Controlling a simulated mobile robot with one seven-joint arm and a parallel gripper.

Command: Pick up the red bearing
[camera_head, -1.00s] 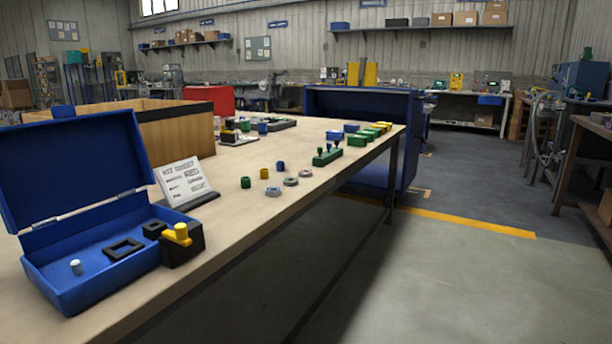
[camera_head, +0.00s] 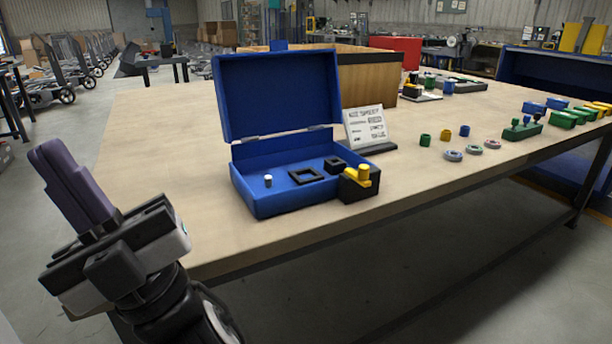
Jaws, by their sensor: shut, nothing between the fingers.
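Three small ring-shaped bearings lie flat on the wooden table (camera_head: 180,120), right of the blue case. The far-right ring (camera_head: 493,144) has a reddish tint and seems to be the red bearing, though it is small in view. The other two are a middle ring (camera_head: 475,150) and a nearer bluish-grey ring (camera_head: 453,155). My gripper (camera_head: 52,150) is at the lower left, off the table's left front edge and far from the rings. Its purple-grey fingers are together and hold nothing.
An open blue case (camera_head: 285,205) stands near the front edge, with a black block bearing a yellow part (camera_head: 358,187) beside it. A white card (camera_head: 367,125) is behind. Green cylinders (camera_head: 425,140) and a green peg block (camera_head: 520,131) flank the rings. The left tabletop is clear.

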